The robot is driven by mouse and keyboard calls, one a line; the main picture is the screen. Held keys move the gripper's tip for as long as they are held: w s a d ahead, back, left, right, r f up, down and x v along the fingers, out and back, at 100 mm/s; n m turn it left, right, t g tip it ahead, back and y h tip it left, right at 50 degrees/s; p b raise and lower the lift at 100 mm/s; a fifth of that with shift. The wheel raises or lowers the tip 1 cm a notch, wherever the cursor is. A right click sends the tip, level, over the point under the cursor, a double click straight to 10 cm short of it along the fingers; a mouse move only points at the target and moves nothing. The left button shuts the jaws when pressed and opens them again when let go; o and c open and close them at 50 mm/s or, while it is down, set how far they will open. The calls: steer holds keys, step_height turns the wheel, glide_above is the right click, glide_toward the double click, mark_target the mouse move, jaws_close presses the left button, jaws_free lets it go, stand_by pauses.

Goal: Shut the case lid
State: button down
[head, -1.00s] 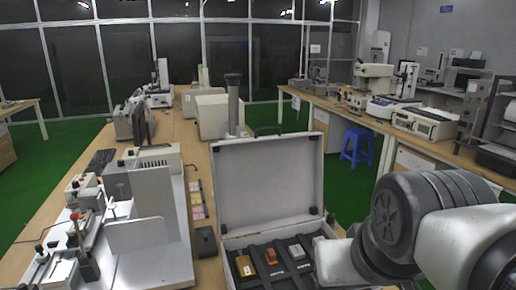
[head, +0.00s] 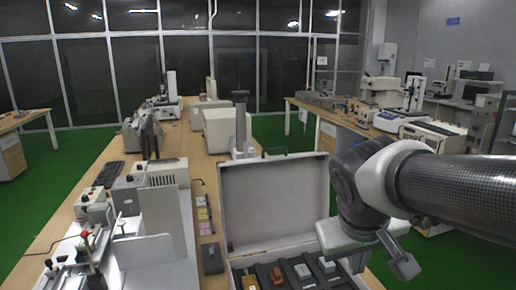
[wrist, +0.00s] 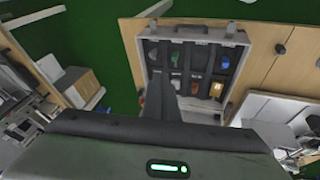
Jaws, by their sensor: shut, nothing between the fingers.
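The case (wrist: 240,38) stands open on the wooden table, seen from above in the wrist view. Its pale grey lid (head: 274,203) stands upright, leaning back a little, in the head view. Small coloured items sit in dark compartments in the case base; the base's front is cut off by the lower picture edge. My gripper (head: 405,267) is to the right of the lid, beside the case's right side and apart from the lid. Its fingers are shut and empty. In the wrist view the fingers (wrist: 183,84) overlap the picture of the case interior, hiding part of it.
Left of the case are a small black box (head: 211,258), coloured blocks (head: 203,214) and grey-white equipment (head: 160,235). A metal column (head: 241,125) and white machines (head: 225,130) stand behind the lid. A side bench (head: 330,115) with instruments is at the right rear.

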steer(key=w+r+n+t+h+p, duration=0.1)
steer(key=w+r+n+h+p, duration=0.25)
steer(key=w, duration=1.05)
steer(key=n+t+p, duration=0.6)
steer(key=n+t, duration=0.3)
steer(key=t, duration=0.1)
glide_toward(255, 160)
steer(key=r, duration=0.2)
steer(key=shift+h, duration=0.45)
steer(key=x, duration=0.3)
steer(key=p+x, duration=0.1)
steer(key=x, duration=0.2)
steer(key=p+x, duration=0.1)
steer(key=x, duration=0.2)
steer(key=shift+w+a+f, duration=0.1)
steer(key=shift+w+a, duration=0.1)
steer(key=shift+w, duration=0.15)
steer(key=shift+w+d+f, duration=0.15)
steer(key=shift+w, duration=0.25)
steer(key=shift+s+f+b, duration=0.1)
steer(key=shift+f+b, duration=0.05)
steer(key=shift+b, duration=0.15)
